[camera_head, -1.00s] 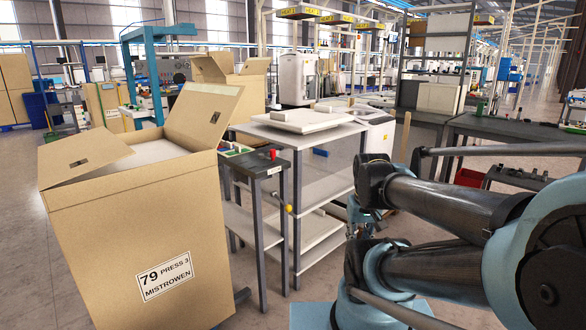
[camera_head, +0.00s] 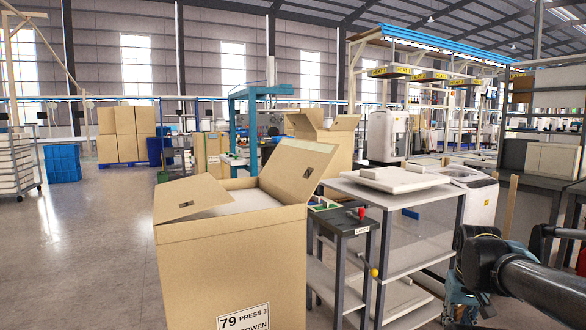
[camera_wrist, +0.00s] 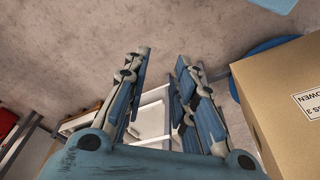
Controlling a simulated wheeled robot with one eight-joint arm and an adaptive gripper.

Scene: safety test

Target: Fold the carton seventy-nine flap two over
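The carton (camera_head: 232,262) labelled "79 PRESS 3" stands in the lower middle of the head view, its lower part cut off by the frame. A pale surface (camera_head: 243,201) shows inside the opening. Which flap is flap two I cannot tell. My gripper (camera_wrist: 161,62) is in the wrist view with its two fingers spread apart and nothing between them. The carton's side (camera_wrist: 288,98) is to the right of it, apart from the fingers. The flaps are outside the wrist view.
A grey shelf cart (camera_head: 420,200) and a small dark stand (camera_head: 342,222) with a red knob (camera_head: 362,212) are close on the carton's right. Another open carton (camera_head: 323,142) stands behind. The floor (camera_head: 75,250) at left is clear.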

